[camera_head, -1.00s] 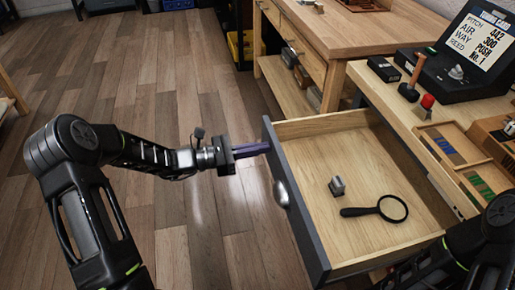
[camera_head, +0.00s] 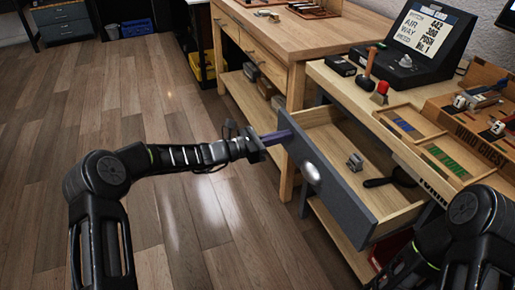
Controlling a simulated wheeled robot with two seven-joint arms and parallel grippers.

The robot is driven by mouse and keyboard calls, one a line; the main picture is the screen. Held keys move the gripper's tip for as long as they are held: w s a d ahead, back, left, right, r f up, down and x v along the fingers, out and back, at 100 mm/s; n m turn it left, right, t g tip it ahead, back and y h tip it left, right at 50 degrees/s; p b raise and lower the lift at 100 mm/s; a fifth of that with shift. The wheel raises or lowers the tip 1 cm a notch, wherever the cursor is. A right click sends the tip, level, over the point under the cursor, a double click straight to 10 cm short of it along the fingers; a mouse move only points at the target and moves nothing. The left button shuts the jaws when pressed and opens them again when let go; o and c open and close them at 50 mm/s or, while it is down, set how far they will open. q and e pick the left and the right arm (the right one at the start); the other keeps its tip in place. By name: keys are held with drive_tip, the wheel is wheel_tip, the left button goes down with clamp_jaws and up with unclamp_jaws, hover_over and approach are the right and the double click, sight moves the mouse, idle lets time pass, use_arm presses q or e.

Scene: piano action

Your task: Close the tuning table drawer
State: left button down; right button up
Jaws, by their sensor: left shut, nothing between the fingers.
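The tuning table drawer (camera_head: 345,198) is partly open, its dark grey front facing the lower left with a silver handle (camera_head: 312,173). Inside lie a small metal block (camera_head: 355,161) and a magnifying glass (camera_head: 385,182), partly hidden by the drawer's side. My left gripper (camera_head: 285,136) is shut and empty, its purple-grey fingers at the far upper corner of the drawer front; they appear to touch it. My right arm shows at the lower right, and its gripper is not visible.
The tuning table (camera_head: 350,92) carries a black display device (camera_head: 425,45), a mallet (camera_head: 367,72), a red-topped object (camera_head: 380,92) and trays of coloured pieces (camera_head: 445,158). A wooden workbench (camera_head: 285,42) stands behind. The floor at left is clear.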

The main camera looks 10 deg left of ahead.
use_arm(q)
drive_tip(key=b, duration=0.2)
hover_over(329, 142)
drive_tip(key=shift+a+f, duration=0.1)
drive_tip(key=shift+a, duration=0.1)
drive_tip(key=shift+w+d, duration=0.1)
drive_tip(key=shift+d, duration=0.05)
drive_tip(key=shift+r, duration=0.4)
